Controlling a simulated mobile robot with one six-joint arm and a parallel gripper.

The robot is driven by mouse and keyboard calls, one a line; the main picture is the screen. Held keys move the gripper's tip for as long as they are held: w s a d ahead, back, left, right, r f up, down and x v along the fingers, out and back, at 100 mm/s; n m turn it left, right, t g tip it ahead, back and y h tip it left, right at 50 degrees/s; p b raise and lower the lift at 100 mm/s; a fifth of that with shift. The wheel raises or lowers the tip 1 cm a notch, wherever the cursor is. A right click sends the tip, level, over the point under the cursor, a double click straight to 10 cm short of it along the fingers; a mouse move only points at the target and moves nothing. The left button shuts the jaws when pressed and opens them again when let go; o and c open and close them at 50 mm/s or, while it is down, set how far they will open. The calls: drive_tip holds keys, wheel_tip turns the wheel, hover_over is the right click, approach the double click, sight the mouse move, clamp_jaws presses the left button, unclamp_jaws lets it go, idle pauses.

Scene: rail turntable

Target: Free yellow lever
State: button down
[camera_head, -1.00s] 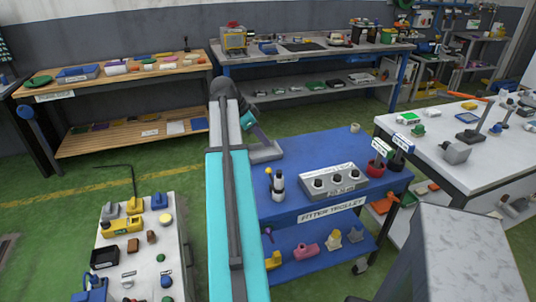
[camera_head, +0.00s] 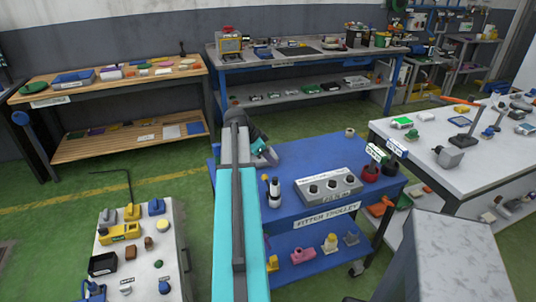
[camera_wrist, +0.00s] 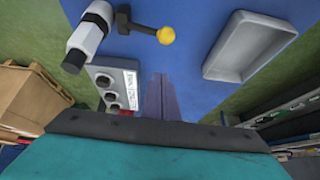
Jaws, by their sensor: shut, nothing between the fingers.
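The yellow lever is a short dark arm with a yellow ball knob (camera_wrist: 166,36) on a white and black cylindrical body (camera_wrist: 88,38) in the wrist view. In the head view the yellow knob (camera_head: 265,178) shows at the left of the upright body (camera_head: 274,193), on the blue trolley top (camera_head: 320,150). My gripper (camera_head: 265,154) is over the trolley's left side, behind the lever. In the wrist view my gripper's narrow fingers (camera_wrist: 158,88) are together and empty, apart from the knob. My arm hides the trolley's left edge.
A grey tray (camera_wrist: 236,73) lies beside the lever. A white table (camera_head: 487,150) is at the right. The trolley's back middle is clear.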

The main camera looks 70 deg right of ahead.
sight(265, 175)
drive_tip(key=shift+w+a+f+p, duration=0.25)
drive_tip(key=shift+w+f, duration=0.05)
drive_tip(key=shift+f, duration=0.25)
drive_tip(key=shift+w+a+f+p, duration=0.25)
drive_tip(key=shift+w+f, duration=0.1)
drive_tip(key=shift+f, duration=0.2)
drive_tip(key=shift+w+a+f+p, duration=0.25)
drive_tip(key=shift+w+f, duration=0.05)
drive_tip(key=shift+f, duration=0.25)
drive_tip(key=shift+f, duration=0.15)
drive_tip(key=shift+w+d+f+b, duration=0.1)
drive_tip(key=shift+w+f+b, duration=0.25)
drive_tip(key=shift+f+b, duration=0.35)
drive_tip(key=shift+w+b, duration=0.15)
drive_tip(key=shift+b, duration=0.2)
drive_tip(key=shift+f, duration=0.1)
drive_tip(key=shift+r, duration=0.25)
